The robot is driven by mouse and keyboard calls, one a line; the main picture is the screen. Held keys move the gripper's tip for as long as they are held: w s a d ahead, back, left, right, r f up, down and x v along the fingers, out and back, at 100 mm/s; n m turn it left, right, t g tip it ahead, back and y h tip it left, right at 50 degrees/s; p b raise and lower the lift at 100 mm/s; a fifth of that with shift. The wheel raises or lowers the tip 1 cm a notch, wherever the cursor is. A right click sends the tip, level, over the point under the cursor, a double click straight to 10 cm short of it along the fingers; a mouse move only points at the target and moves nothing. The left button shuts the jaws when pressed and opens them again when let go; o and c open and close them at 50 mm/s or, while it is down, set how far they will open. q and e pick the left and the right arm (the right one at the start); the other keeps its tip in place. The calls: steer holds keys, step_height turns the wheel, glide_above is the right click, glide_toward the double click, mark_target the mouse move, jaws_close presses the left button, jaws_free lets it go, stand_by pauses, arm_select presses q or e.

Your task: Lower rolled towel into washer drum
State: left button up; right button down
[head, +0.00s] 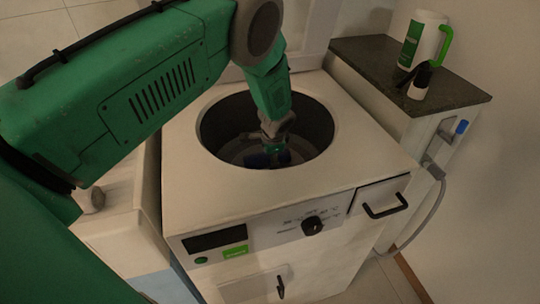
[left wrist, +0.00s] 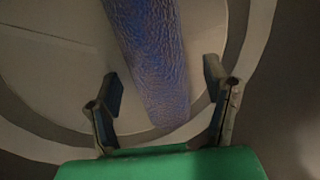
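The washer (head: 375,170) has a round top opening, and its drum (head: 318,128) shows dark inside. My left arm reaches down into the opening, and my left gripper (head: 272,148) is inside the drum. In the left wrist view, the left gripper (left wrist: 163,88) has its two fingers spread. The blue rolled towel (left wrist: 150,45) lies lengthwise beyond and between the fingers, with a gap on each side. It appears to rest on the pale drum floor (left wrist: 60,50). In the head view only a small dark blue patch of towel (head: 258,160) shows beside the gripper. My right gripper is not in view.
A dark-topped counter (head: 385,60) stands at the back right, with a white jug with a green handle (head: 425,40) and a small dark-capped bottle (head: 420,82). A grey hose (head: 436,195) hangs at the right.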

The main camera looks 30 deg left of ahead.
arm_select(q)
steer(key=shift+a, duration=0.4)
steer(key=shift+s+a+r, duration=0.1)
steer(key=shift+r, duration=0.15)
steer(key=v, duration=1.1)
